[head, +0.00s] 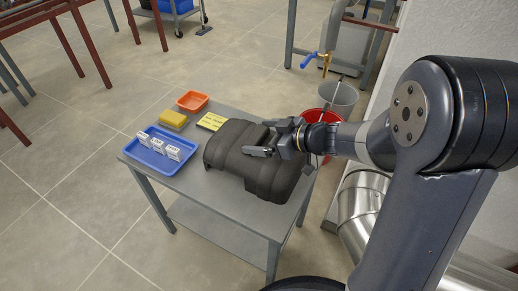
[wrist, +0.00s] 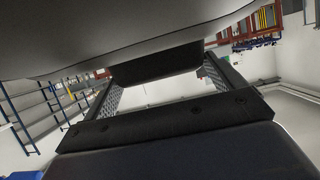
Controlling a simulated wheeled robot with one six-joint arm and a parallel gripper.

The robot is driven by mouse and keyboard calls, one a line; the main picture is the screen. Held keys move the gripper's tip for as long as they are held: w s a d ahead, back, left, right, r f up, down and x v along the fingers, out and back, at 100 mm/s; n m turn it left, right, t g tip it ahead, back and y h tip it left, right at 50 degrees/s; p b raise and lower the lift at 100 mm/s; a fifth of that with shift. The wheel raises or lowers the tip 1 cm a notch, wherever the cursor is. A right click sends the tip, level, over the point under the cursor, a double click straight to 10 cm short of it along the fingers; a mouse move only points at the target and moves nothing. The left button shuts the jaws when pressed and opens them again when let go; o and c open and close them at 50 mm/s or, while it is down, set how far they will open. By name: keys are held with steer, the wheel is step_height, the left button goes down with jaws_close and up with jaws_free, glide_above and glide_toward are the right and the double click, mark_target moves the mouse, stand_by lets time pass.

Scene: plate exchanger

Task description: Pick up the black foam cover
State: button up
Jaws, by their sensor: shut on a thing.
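The black foam cover (head: 228,146) is a bulky dark moulded piece at the right side of a small grey table. My gripper (head: 257,138) reaches in from the right, over the cover's top, with one finger on each side of a raised part. It is shut on the cover. In the wrist view, the cover's broad grey-looking surface (wrist: 90,38) fills the top, and a darker ridge (wrist: 157,66) sits between my two fingers. The exact finger contact is partly hidden. In the head view the cover appears to be on or just above the table; I cannot tell which.
The grey table (head: 205,190) also holds a blue tray (head: 150,160) with white boxes, a yellow sponge-like block (head: 173,119), an orange bin (head: 192,101) and a yellow sign (head: 211,121). A red bucket (head: 314,116), grey bin (head: 340,98) and silver duct (head: 358,205) stand to the right.

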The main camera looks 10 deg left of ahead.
mark_target(263, 145)
steer(key=shift+c, duration=1.3)
steer(key=shift+r, duration=0.55)
step_height(263, 145, up, 2)
steer(key=shift+r+p, duration=0.2)
steer(key=shift+p, duration=0.25)
steer(key=s+d, duration=0.3)
steer(key=d, duration=0.5)
steer(key=s+d, duration=0.3)
steer(key=d, duration=0.6)
